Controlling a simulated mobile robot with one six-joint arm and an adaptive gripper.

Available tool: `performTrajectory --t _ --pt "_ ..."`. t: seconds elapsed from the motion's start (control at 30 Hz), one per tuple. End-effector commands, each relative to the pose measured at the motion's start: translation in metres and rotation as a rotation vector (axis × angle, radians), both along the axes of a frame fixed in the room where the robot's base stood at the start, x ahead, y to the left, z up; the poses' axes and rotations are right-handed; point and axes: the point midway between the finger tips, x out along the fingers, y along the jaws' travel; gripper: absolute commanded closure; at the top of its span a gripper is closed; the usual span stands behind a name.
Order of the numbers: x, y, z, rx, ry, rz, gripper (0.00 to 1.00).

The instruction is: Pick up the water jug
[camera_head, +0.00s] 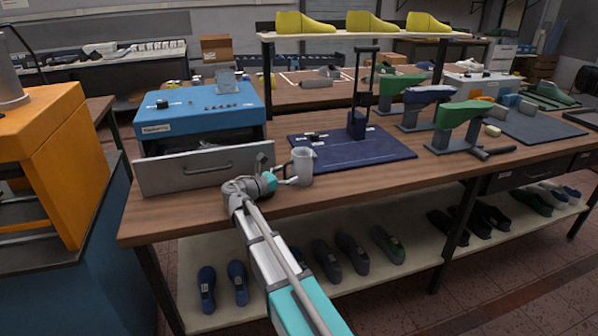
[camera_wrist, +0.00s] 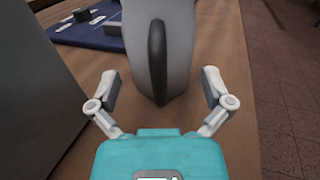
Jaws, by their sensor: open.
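The water jug (camera_head: 303,166) is light grey with a dark handle and stands upright on the wooden workbench, near its front edge. In the wrist view the jug (camera_wrist: 183,45) fills the upper middle, with its black handle (camera_wrist: 157,60) facing me. My gripper (camera_head: 286,176) is just left of the jug in the head view. In the wrist view my gripper (camera_wrist: 160,85) is open, one finger on each side of the handle. The handle's lower end lies between the fingertips. I cannot tell whether a finger touches the jug.
A blue machine (camera_head: 203,115) with a grey open drawer (camera_head: 205,172) stands left of my gripper. A dark blue mat (camera_head: 368,152) with a tall stand lies behind the jug. Green and blue shoe lasts on stands are farther right. Shoes line the shelf (camera_head: 330,287) below.

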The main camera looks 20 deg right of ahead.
Motion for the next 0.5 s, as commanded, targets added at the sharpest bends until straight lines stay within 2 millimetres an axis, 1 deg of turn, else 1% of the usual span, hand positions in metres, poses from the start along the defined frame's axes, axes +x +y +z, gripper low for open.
performTrajectory --t 0.03,0.1,0.2,0.5 --pt "0.003 -0.006 0.000 0.000 0.000 -0.002 0.00" --pt "0.005 -0.013 0.000 0.000 0.000 -0.001 0.00" --pt "0.007 -0.019 0.000 0.000 0.000 0.000 0.00" --pt "0.008 -0.021 0.000 0.000 0.000 0.000 0.00"
